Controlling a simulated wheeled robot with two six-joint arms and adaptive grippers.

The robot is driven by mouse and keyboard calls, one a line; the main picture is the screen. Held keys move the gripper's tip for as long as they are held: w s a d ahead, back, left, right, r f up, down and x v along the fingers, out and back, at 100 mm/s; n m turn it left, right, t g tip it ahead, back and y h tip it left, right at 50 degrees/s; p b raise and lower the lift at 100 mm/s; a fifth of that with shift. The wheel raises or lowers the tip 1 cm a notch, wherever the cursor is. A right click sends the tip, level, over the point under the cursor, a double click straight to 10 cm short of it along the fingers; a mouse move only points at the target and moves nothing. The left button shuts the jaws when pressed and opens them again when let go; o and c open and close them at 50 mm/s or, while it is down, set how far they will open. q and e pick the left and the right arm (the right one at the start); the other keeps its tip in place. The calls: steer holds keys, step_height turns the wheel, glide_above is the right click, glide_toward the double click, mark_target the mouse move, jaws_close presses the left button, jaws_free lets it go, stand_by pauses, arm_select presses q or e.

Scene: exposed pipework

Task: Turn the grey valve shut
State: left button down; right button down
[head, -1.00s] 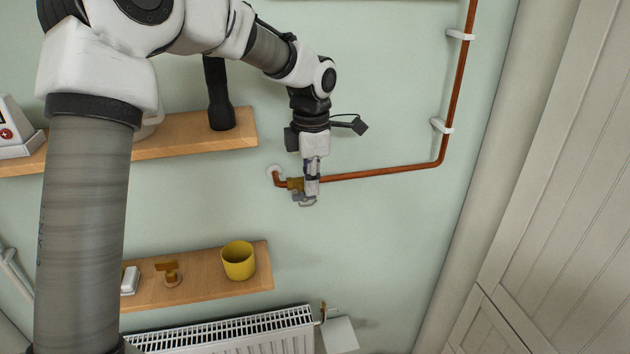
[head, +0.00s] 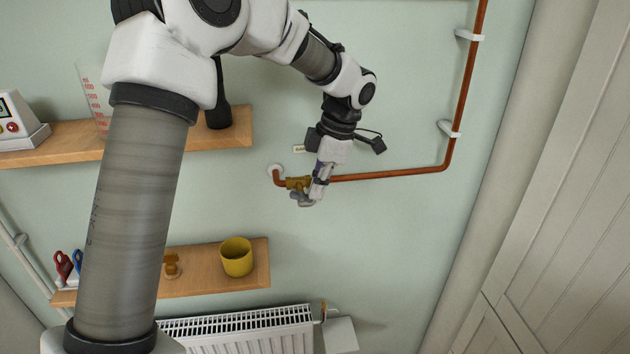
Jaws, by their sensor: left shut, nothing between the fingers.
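A brass valve body (head: 297,183) sits on the copper pipe near its left end, where the pipe meets the wall. The grey valve handle (head: 301,199) shows just below the brass body, partly covered by my gripper. My left gripper (head: 314,196) reaches down from above, tilted, with its fingers at the right side of the valve. It is shut with nothing between the fingers. It overlaps the handle in the picture; I cannot tell if they touch. My right gripper is not in view.
The copper pipe (head: 400,175) runs right, then up the wall. An upper shelf (head: 235,135) and a lower shelf (head: 208,284) with a yellow mug (head: 236,257) are at the left. A radiator (head: 240,325) is below.

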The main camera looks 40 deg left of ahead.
arm_select(q)
steer(key=shift+f, duration=0.25)
steer(key=shift+w+d+f+b, duration=0.1)
steer(key=shift+f+b, duration=0.15)
steer(key=shift+f, duration=0.25)
steer(key=shift+w+d+f+b, duration=0.1)
steer(key=shift+f+b, duration=0.15)
steer(key=shift+f, duration=0.2)
steer(key=shift+s+f, duration=0.1)
stand_by(1.0)
